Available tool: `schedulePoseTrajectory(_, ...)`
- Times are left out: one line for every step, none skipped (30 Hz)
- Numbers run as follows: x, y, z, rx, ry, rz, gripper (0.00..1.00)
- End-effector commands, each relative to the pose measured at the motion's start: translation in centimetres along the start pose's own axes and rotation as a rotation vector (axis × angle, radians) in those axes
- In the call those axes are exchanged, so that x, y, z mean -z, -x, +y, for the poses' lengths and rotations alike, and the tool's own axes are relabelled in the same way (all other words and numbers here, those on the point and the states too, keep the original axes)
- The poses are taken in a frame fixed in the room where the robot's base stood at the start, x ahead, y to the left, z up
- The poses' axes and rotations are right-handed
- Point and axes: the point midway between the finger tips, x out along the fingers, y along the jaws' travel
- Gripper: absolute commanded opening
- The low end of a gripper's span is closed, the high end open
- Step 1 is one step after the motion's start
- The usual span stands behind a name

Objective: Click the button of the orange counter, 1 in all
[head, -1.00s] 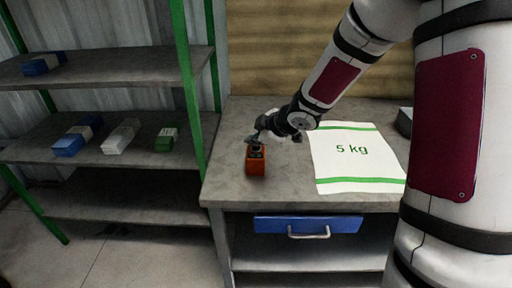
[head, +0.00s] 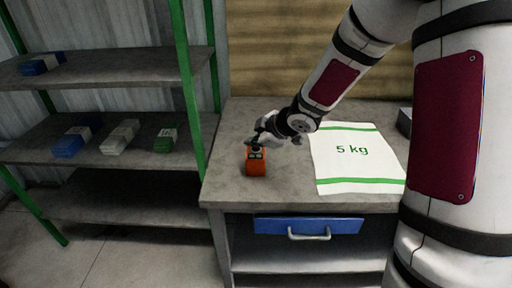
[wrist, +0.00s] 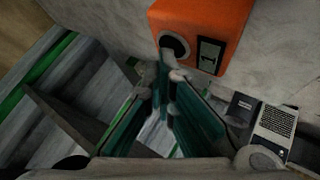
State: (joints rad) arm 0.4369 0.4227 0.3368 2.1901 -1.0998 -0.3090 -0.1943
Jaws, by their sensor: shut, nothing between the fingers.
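The orange counter (head: 257,166) stands on the grey table near its left side. In the wrist view the counter (wrist: 215,22) shows at the top, with a round dark button (wrist: 174,45) and a small display window beside it. My gripper (head: 257,144) is at the counter's top in the head view. It is shut and empty. In the wrist view my gripper's fingertips (wrist: 168,78) are close below the button in the picture. I cannot tell whether they touch it.
A white sack marked 5 kg (head: 352,158) lies flat on the table (head: 222,172) to the right. A dark object (head: 404,122) is behind it. A green-framed shelf (head: 120,185) with blue, white and green packs stands at the left. A blue drawer (head: 307,225) is under the tabletop.

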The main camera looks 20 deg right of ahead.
Motion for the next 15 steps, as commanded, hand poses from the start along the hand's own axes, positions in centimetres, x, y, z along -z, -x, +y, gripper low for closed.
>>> schedulePoseTrajectory(0.0,0.1,0.0,0.001,-0.001,-0.002,0.00)
schedulePoseTrajectory(0.1,0.2,0.1,0.001,-0.001,-0.002,0.00)
schedulePoseTrajectory(0.1,0.3,0.1,0.001,-0.001,-0.002,0.00)
schedulePoseTrajectory(0.2,0.4,0.2,0.002,-0.001,-0.002,0.00)
schedulePoseTrajectory(0.2,0.5,0.2,0.002,-0.001,-0.002,0.00)
schedulePoseTrajectory(0.3,0.6,0.3,0.002,-0.001,-0.002,0.00)
schedulePoseTrajectory(0.4,0.7,0.4,0.001,-0.001,-0.002,0.00)
schedulePoseTrajectory(0.5,0.8,0.5,0.001,-0.001,-0.002,0.00)
schedulePoseTrajectory(0.6,0.9,0.6,0.001,-0.001,-0.001,0.00)
schedulePoseTrajectory(0.6,1.0,0.6,0.001,-0.001,-0.001,0.00)
schedulePoseTrajectory(0.7,1.1,0.7,0.001,-0.001,-0.001,0.00)
schedulePoseTrajectory(0.8,1.2,0.8,0.001,-0.001,-0.001,0.00)
schedulePoseTrajectory(0.8,1.3,0.8,0.001,-0.001,-0.001,0.00)
schedulePoseTrajectory(0.8,1.3,0.8,0.001,-0.001,-0.001,0.00)
schedulePoseTrajectory(0.9,1.3,0.9,0.001,0.000,-0.001,0.00)
